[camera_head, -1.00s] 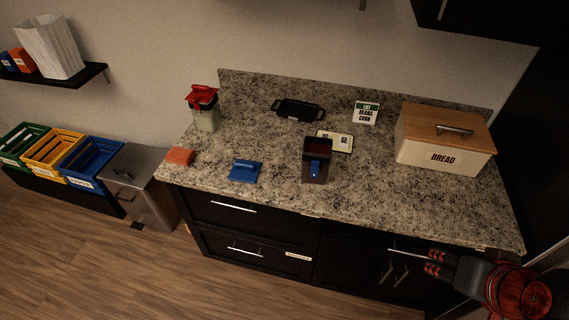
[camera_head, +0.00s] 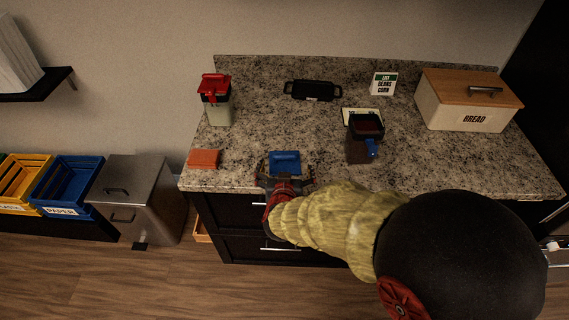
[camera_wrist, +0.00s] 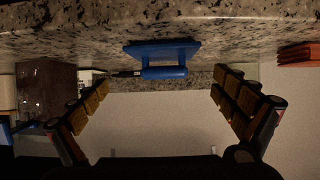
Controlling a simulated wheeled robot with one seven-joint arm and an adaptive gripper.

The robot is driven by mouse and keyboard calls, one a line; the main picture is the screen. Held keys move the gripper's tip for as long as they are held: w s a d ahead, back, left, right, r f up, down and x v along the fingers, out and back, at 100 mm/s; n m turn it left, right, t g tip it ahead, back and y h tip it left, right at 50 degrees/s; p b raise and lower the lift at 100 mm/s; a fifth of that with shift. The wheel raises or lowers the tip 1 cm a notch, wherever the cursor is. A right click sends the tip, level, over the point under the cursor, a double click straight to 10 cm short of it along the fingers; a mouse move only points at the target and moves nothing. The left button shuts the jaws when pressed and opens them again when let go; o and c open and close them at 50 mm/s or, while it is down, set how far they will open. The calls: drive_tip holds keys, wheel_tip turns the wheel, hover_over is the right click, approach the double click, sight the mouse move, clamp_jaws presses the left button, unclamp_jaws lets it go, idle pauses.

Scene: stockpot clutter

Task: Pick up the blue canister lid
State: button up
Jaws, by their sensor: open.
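The blue canister lid (camera_head: 285,158) lies on the counter near its front edge. It is a flat blue plate with a raised bar handle. My gripper (camera_head: 285,175) is at the front edge of the counter, just in front of the lid, with its fingers spread. In the wrist view, which is upside down, the lid (camera_wrist: 163,50) is ahead and between the two open fingers (camera_wrist: 160,84), with its handle facing the gap. The fingers look apart from the lid, and nothing is held.
An orange sponge-like block (camera_head: 204,158) lies left of the lid. A dark canister with a blue handle (camera_head: 362,148) stands to the right. A red-lidded canister (camera_head: 216,105), black tray (camera_head: 313,90), sign (camera_head: 382,83) and bread box (camera_head: 463,105) stand farther back.

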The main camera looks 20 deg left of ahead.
sight(284, 159)
drive_tip(key=x, duration=0.2)
drive_tip(key=b+x, duration=0.1)
drive_tip(key=x, duration=0.1)
drive_tip(key=b+x, duration=0.1)
drive_tip(key=x, duration=0.1)
drive_tip(key=shift+w+a+r, duration=0.15)
drive_tip(key=shift+w+a, duration=0.05)
drive_tip(key=shift+a, duration=0.25)
drive_tip(key=shift+w, duration=0.3)
drive_tip(key=shift+c, duration=0.7)
drive_tip(key=c, duration=1.3)
drive_tip(key=shift+c, duration=0.2)
drive_tip(key=shift+r, duration=0.1)
